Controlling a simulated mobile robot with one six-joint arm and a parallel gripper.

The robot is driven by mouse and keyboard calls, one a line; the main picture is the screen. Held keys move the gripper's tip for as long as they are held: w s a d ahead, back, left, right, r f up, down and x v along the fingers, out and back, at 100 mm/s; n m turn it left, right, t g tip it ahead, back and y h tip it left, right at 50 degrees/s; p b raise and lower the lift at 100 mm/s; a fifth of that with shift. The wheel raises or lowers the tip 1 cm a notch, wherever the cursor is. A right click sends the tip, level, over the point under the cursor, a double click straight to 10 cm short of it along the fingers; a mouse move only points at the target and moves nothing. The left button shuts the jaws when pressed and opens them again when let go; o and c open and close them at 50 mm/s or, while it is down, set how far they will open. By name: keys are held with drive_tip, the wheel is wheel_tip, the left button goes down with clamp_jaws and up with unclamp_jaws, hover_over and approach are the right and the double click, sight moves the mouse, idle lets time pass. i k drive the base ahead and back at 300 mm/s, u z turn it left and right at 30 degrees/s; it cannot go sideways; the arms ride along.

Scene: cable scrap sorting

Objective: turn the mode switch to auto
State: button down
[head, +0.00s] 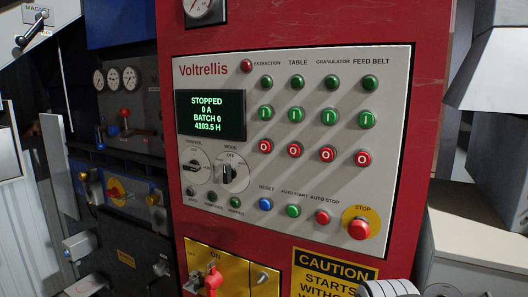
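The mode switch (228,174) is a black rotary knob on a round white dial, under the label MODE, at the lower left of the pale Voltrellis control panel (340,62). Its handle stands about upright, toward the small mark at the top of the dial. The side marks are too small to read surely. My gripper's fingers are not in view. A pale ribbed shape at the bottom edge, right of centre, may be part of my arm, but I cannot tell.
A similar control knob (195,167) sits close left of the mode switch. Lit display (211,115) above reads STOPPED. Push buttons and a red stop button (359,229) lie to the right. Below, a brass plate (235,264) carries a red handle (213,281).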

sight(229, 173)
drive_tip(key=z, duration=0.9)
drive_tip(key=k, duration=1)
drive_tip(key=u, duration=1.1)
drive_tip(key=i, duration=1)
drive_tip(key=u, duration=0.1)
